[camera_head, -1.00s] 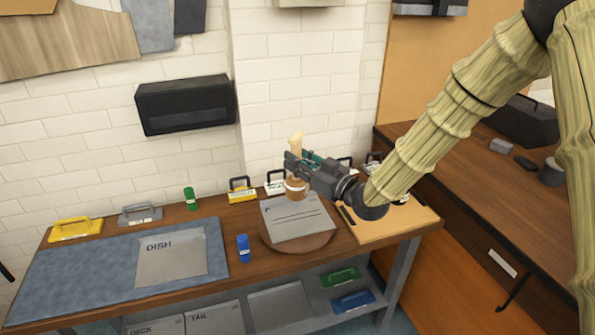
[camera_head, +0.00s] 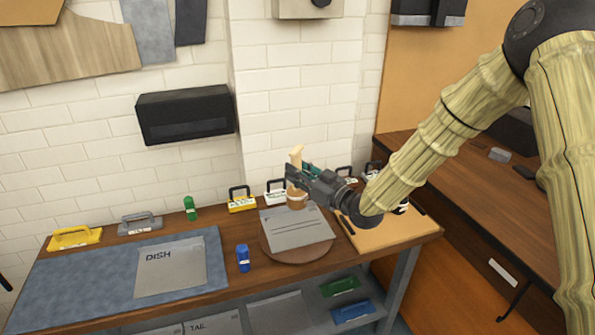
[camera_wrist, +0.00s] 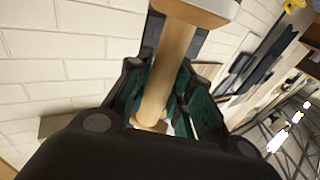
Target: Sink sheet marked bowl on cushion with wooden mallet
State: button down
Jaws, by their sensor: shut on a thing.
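My gripper (camera_head: 303,174) is shut on the wooden mallet, whose pale upper end (camera_head: 296,156) sticks up above the jaws. The mallet's brown lower end (camera_head: 297,197) hangs below them, over a grey sheet. In the wrist view the mallet's wooden shaft (camera_wrist: 168,75) runs between the green-lined fingers. The grey sheet (camera_head: 298,232) with dark lines lies on a round brown cushion (camera_head: 305,254). I cannot tell whether the mallet touches the sheet. Another grey sheet marked DISH (camera_head: 170,272) lies on a blue mat (camera_head: 75,275) at the left.
A blue canister (camera_head: 243,258) stands just left of the cushion. A green canister (camera_head: 190,208) and several handled blocks, one yellow (camera_head: 242,203), line the back edge. A tan board (camera_head: 390,229) lies to the right. The shelf below holds green and blue items.

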aim_at(304, 202)
dwell(0.3)
notch_tip(304, 202, down, 9)
jog(key=b, duration=0.6)
notch_tip(304, 202, up, 9)
jog(key=p, duration=0.4)
jog(key=shift+f, duration=0.1)
jog(key=s+r, duration=0.2)
jog(key=s, duration=0.7)
